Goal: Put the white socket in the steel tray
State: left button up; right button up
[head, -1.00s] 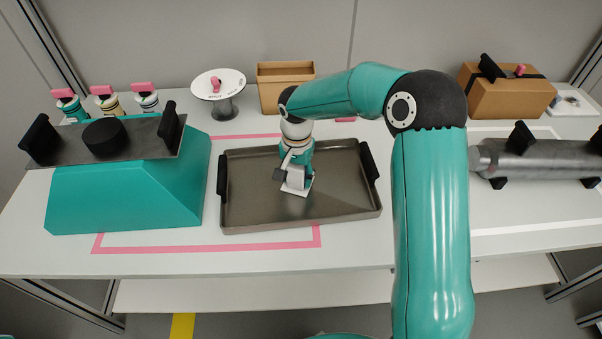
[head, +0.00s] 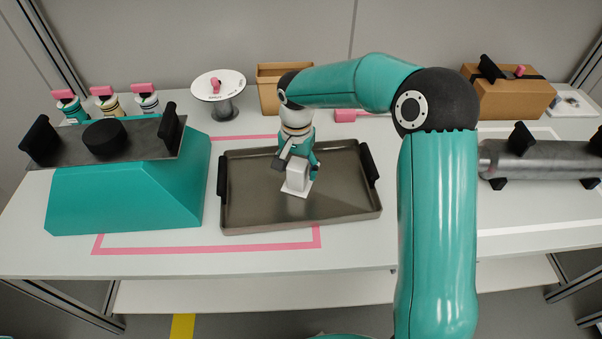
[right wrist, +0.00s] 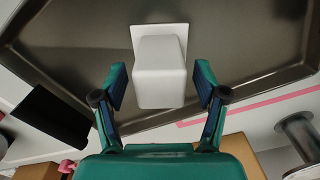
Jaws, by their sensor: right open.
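The white socket (head: 297,177), a pale block with a flat square plate, sits inside the steel tray (head: 250,205), near its middle. In the right wrist view the socket (right wrist: 160,68) lies between and just ahead of the open fingers, with a visible gap on each side. My right gripper (head: 292,165) is open just behind the socket in the head view; it also shows in the right wrist view (right wrist: 163,88). The tray has a black handle at each end and its wall (right wrist: 245,85) shows in the right wrist view. My left gripper is not in view.
A teal block with a dark plate (head: 125,195) stands left of the tray. Behind are a white round stand (head: 219,85), an open cardboard box (head: 270,90) and a strapped box (head: 515,98). A metal cylinder (head: 540,160) lies at right. The table's front strip is clear.

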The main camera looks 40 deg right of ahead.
notch_tip(320, 180, up, 9)
jog(key=shift+f, duration=0.2)
dwell(0.4)
jog(key=shift+p, duration=0.3)
